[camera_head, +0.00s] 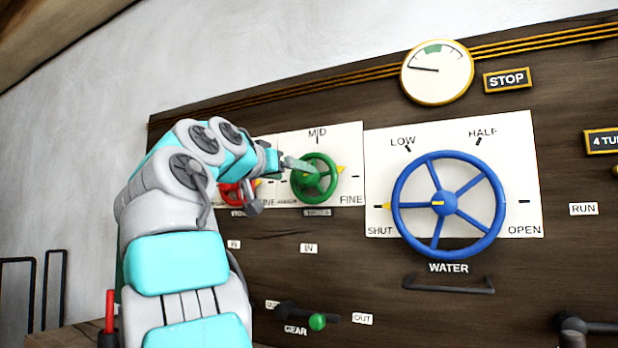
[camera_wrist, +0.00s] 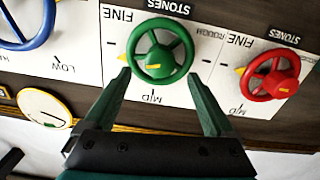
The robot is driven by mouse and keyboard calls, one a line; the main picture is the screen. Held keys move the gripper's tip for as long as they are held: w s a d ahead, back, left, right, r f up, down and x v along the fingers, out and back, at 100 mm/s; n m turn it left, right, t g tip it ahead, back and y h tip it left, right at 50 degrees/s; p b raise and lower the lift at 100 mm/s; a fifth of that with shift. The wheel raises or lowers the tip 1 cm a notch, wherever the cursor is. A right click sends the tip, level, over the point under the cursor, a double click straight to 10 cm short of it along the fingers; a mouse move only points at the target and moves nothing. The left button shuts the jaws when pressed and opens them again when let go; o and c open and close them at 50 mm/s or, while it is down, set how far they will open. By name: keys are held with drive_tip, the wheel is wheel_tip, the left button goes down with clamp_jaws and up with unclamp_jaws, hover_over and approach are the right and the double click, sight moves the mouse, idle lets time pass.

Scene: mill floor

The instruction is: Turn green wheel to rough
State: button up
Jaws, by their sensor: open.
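The green wheel (camera_head: 325,180) is on a white dial plate with MID at the top and FINE at the right. Its yellow pointer is at the right, between MID and FINE. The wheel's left side and the ROUGH end of its scale are partly hidden by my arm in the head view. In the wrist view, which is upside down, the green wheel (camera_wrist: 158,30) shows whole, its pointer at the lower left. My gripper (camera_wrist: 158,75) is open, one finger on each side of the wheel's near edge. I cannot tell whether either finger touches it.
A red wheel (camera_wrist: 275,77) is beside the green one, partly behind my arm in the head view. A large blue WATER wheel (camera_head: 487,222) is to the right. A gear lever with a green knob (camera_head: 317,322) is below. A round gauge (camera_head: 437,85) is above.

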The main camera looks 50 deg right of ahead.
sight(303, 176)
drive_tip(key=p+x, duration=0.2)
drive_tip(key=x, duration=0.4)
drive_tip(key=shift+w+d, duration=0.15)
drive_tip(key=shift+d, duration=0.25)
drive_tip(key=c, duration=1.4)
drive_tip(key=shift+o, duration=0.2)
